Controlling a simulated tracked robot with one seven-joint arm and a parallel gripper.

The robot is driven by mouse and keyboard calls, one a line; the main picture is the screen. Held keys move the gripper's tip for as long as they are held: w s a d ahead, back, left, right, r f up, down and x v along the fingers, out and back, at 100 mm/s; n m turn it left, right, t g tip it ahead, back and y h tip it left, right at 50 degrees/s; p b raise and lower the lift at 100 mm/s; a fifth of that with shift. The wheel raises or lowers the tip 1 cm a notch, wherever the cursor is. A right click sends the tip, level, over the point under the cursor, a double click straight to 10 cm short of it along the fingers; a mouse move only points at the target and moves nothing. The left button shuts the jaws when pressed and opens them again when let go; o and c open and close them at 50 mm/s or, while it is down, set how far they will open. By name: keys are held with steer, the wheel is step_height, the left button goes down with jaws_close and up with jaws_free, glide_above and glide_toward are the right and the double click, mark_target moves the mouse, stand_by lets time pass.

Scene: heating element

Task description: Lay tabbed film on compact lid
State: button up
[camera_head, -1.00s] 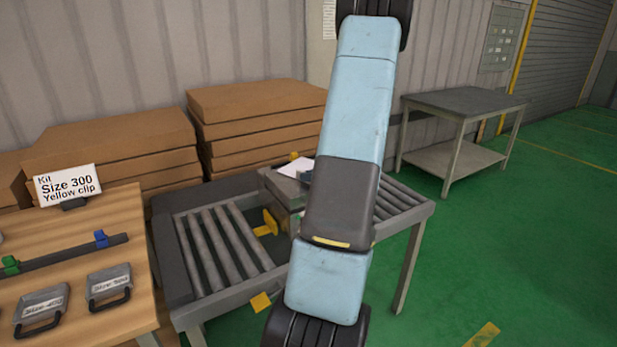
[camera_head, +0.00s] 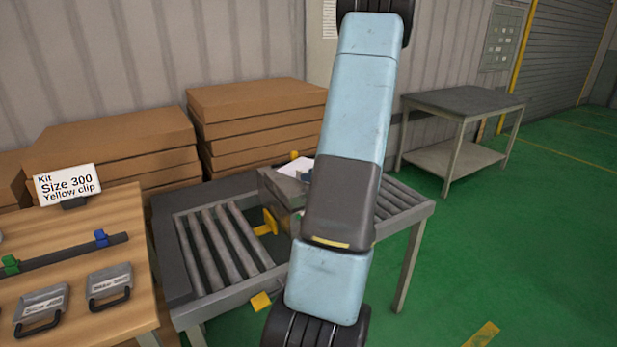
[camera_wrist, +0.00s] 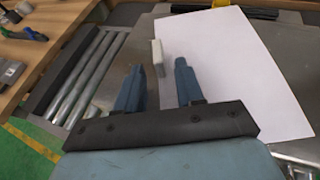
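A white film sheet (camera_wrist: 235,65) lies flat in the wrist view, to the right of and partly beneath my gripper (camera_wrist: 157,70). A small pale raised tab (camera_wrist: 158,56) shows at its left edge. My gripper's two blue fingers are apart, with the tab in the gap near their tips; neither finger clearly touches it. A corner of white sheet (camera_head: 299,165) also shows in the head view, mostly hidden by my arm. The grey box (camera_head: 283,188) on the roller table may carry the compact lid; I cannot tell its lid apart.
A roller table (camera_head: 178,285) with yellow stops (camera_head: 268,223) stands under my arm. On the left, a wooden bench (camera_head: 130,205) holds a "Size 300 Yellow clip" sign (camera_head: 67,185), clips and labelled handled plates. Cardboard stacks (camera_head: 255,100) stand behind; an empty grey table (camera_head: 465,103) is at right.

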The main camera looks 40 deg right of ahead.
steer(key=v, duration=1)
steer(key=shift+s+d+r, duration=0.1)
steer(key=shift+s, duration=0.25)
steer(key=w+a+r+n+g+y, duration=0.2)
steer(key=a+r+n+g, duration=0.25)
steer(key=a+n, duration=0.6)
steer(key=w+a+r+n+g+y, duration=0.25)
steer(key=a+r+n, duration=0.3)
steer(key=a, duration=1.05)
steer(key=s+a+r+n+h, duration=0.3)
steer(key=s+a+n, duration=0.3)
steer(key=n, duration=0.3)
steer(key=s+a+r+n+h, duration=0.3)
steer(key=s+a+r+n, duration=0.2)
steer(key=a+n, duration=0.4)
steer(key=shift+s+g, duration=0.3)
steer(key=shift+s, duration=0.55)
